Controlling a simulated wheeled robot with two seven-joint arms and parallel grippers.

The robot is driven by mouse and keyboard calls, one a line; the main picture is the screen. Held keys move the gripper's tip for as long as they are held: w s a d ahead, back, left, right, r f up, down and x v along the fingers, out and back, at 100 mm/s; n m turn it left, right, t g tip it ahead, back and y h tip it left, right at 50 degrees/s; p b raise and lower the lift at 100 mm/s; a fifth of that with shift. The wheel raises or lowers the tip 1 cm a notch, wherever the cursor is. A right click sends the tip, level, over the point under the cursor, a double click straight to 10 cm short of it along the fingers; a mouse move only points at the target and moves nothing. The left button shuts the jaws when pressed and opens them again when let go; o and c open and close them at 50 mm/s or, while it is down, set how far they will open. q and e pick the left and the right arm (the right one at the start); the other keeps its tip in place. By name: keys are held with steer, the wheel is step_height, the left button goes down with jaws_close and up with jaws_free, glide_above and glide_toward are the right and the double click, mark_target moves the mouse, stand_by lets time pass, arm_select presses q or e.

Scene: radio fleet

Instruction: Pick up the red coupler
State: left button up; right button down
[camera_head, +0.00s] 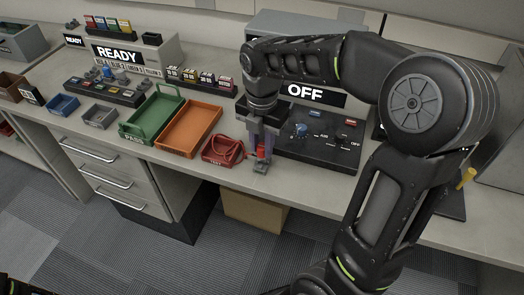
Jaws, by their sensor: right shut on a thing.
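My right gripper (262,160) points down at the front edge of the bench, between a small red tray and a black panel. It is shut on the red coupler (261,152), a small red piece showing between its fingers. The fingers hide part of the coupler, and I cannot tell whether it touches the bench. My left gripper is not in view.
The red tray (217,159) with a red loop is just left of the gripper. An orange tray (190,130) and a green tray (150,115) lie further left. The black panel (315,150) with knobs is right, below an "OFF" sign (306,92). A cardboard box (254,212) is below.

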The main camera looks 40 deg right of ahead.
step_height(320, 180, up, 7)
steer(key=shift+r, duration=0.15)
stand_by(0.7)
